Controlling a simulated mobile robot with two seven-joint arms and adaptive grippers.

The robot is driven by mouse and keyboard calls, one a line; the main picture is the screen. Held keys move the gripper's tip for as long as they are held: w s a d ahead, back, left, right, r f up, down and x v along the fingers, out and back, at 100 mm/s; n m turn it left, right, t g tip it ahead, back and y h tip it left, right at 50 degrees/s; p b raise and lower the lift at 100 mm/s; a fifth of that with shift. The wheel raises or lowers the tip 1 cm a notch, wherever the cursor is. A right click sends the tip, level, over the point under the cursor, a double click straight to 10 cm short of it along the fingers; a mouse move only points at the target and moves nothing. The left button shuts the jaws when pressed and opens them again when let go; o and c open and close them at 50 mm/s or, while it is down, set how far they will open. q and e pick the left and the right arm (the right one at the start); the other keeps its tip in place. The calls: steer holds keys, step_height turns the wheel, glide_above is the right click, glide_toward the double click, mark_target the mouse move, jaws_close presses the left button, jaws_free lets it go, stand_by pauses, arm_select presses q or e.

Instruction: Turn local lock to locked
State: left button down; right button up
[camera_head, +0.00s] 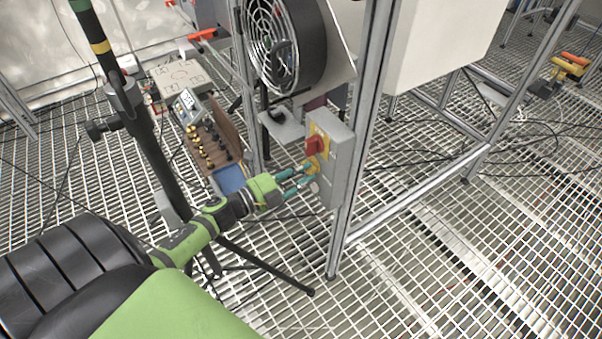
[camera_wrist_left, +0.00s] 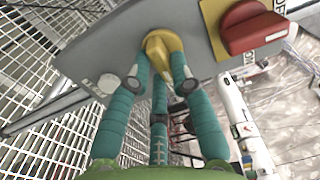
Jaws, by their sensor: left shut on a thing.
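A grey control box (camera_head: 343,165) is fixed to a metal post. It carries a red rotary switch on a yellow plate (camera_head: 316,146) and, below it, a yellow knob, which I take to be the local lock. In the left wrist view the yellow knob (camera_wrist_left: 163,50) sits between the teal fingers, beside the red switch (camera_wrist_left: 252,28). My left gripper (camera_head: 304,176) is shut on the yellow knob, its fingers covering the knob's sides. I cannot read the knob's marked positions. A small round pale button (camera_wrist_left: 109,84) is also on the panel. My right gripper is out of view.
A metal frame post (camera_head: 362,110) stands right behind the box. A large fan (camera_head: 285,45) is above it. A black tripod leg (camera_head: 265,265) and a blue tray (camera_head: 228,178) are close to my left arm. Open grating floor lies to the right.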

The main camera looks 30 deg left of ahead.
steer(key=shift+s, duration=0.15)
arm_select(q)
steer(key=c, duration=1.1)
jaws_free()
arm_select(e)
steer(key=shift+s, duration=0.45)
arm_select(q)
steer(key=shift+s, duration=0.1)
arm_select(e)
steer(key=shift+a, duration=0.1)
arm_select(q)
steer(key=v, duration=1.2)
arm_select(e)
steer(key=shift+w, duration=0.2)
arm_select(q)
steer(key=shift+d, duration=0.1)
